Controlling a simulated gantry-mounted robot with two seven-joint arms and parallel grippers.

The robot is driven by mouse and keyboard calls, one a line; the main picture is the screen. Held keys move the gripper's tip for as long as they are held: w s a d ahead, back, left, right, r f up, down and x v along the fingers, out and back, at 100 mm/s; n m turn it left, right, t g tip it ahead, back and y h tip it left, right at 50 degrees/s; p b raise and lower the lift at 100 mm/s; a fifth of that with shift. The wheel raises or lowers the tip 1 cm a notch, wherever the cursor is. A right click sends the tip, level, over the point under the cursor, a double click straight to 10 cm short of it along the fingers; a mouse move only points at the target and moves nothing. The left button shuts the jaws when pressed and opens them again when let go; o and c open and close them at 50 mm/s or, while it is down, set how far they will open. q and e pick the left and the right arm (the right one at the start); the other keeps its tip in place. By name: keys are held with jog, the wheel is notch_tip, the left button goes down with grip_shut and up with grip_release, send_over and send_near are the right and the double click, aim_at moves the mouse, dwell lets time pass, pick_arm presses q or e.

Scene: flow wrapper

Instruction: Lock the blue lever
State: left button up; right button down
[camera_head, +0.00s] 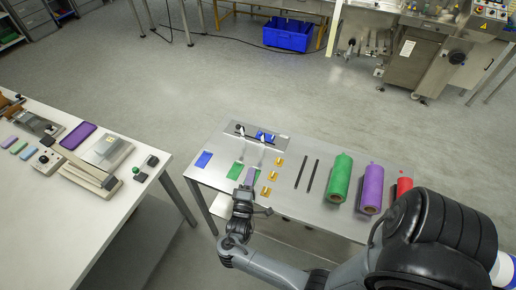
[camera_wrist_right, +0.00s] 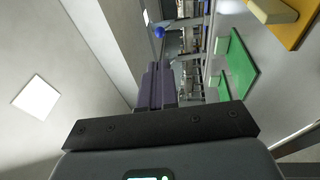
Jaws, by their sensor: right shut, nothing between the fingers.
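My right gripper (camera_head: 243,190) is shut and empty at the near edge of the metal table, close to the purple plate (camera_head: 251,175) and the green plate (camera_head: 237,170). A small blue part (camera_head: 265,136) sits on the far side of this table, beside a black bar and two pale upright levers. It is too small to tell whether it is the blue lever or how it is set. In the right wrist view, a small blue knob (camera_wrist_right: 159,32) shows beyond the fingers, apart from them. My left gripper is not in view.
Several orange blocks (camera_head: 272,175), two black rods (camera_head: 307,174) and green (camera_head: 340,178), purple (camera_head: 372,189) and red (camera_head: 404,187) rolls are on the metal table. A blue plate (camera_head: 203,159) lies at its left. A white table (camera_head: 60,225) stands left, across a gap.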

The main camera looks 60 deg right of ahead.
jog(key=shift+w, duration=0.15)
jog(key=shift+d, duration=0.1)
jog(key=shift+d, duration=0.2)
jog(key=x, duration=1.3)
jog(key=shift+d+b, duration=0.25)
jog(key=shift+b, duration=0.1)
jog(key=shift+w, duration=0.1)
